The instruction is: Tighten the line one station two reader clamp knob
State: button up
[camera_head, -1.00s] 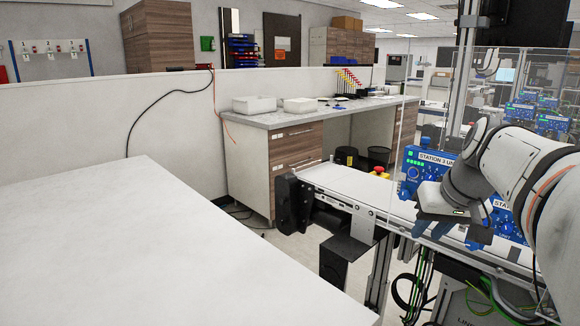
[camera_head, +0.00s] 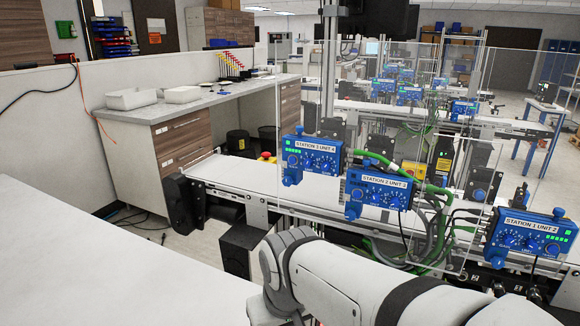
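On the near conveyor, the blue station 2 reader unit (camera_head: 380,190) stands in the middle of a row of three. It has a white label, dials on its face and green lights. A blue knob (camera_head: 353,210) shows at its lower left; I cannot tell whether it is loose or tight. The station 3 unit (camera_head: 313,158) is to its left and the station 1 unit (camera_head: 530,238) to its right. My arm crosses the bottom of the view, in front of the conveyor. My gripper is not visible.
A clear panel (camera_head: 440,130) stands along the conveyor (camera_head: 240,175). Green and black cables (camera_head: 430,225) hang beside the units. A white table (camera_head: 90,260) fills the lower left. A red-topped stop button (camera_head: 266,156) sits beyond the belt. Other conveyors with blue units stand behind.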

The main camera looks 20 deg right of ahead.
aim_at(350, 215)
jog(key=z, duration=0.95)
jog(key=k, duration=0.5)
jog(key=z, duration=0.25)
jog(key=i, duration=0.45)
jog(key=u, duration=0.1)
